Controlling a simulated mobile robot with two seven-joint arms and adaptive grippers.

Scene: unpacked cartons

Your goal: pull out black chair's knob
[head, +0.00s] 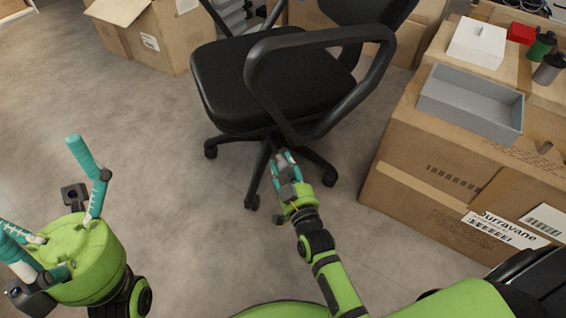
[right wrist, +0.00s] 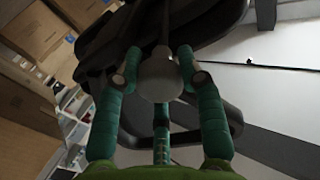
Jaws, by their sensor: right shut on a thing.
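The black chair (head: 270,85) stands upright on its wheeled base in the upper middle of the head view. My right gripper (head: 286,162) reaches in under the front of its seat. In the right wrist view, a rounded pale grey knob (right wrist: 160,78) sits between my right gripper's teal fingers (right wrist: 160,75), below the dark underside of the seat. The fingers are shut on the knob from both sides. In the head view the fingers and seat largely hide the knob. My left gripper (head: 45,190) is open and empty, low at the left, well away from the chair.
Another carton (head: 155,35) stands behind left. The chair's armrest (head: 262,95) overhangs my right gripper. The floor at left is clear.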

